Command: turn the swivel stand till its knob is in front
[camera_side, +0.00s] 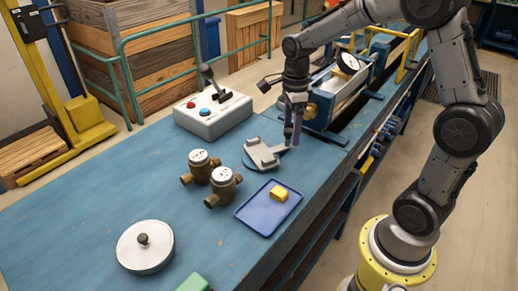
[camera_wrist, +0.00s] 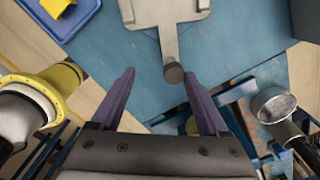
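The swivel stand (camera_side: 261,154) is a grey plate on a round base on the blue bench. Its grey plate (camera_wrist: 163,12) fills the top middle of the wrist view. A bar runs from the plate to a dark round knob (camera_wrist: 173,73). My gripper (camera_side: 293,128) is pointing down at the stand's right edge in the side view and hides the knob there. In the wrist view my gripper (camera_wrist: 159,73) has its two purple fingers apart. The knob shows between the fingertips, closer to the right one. Contact with the knob cannot be told.
A blue tray (camera_side: 251,221) with a yellow block (camera_side: 279,194) lies in front of the stand. Two brass meters (camera_side: 213,178) stand to its left. A control box (camera_side: 212,115) and the test rig (camera_side: 335,95) are behind. A lidded pot (camera_side: 145,247) stands front left.

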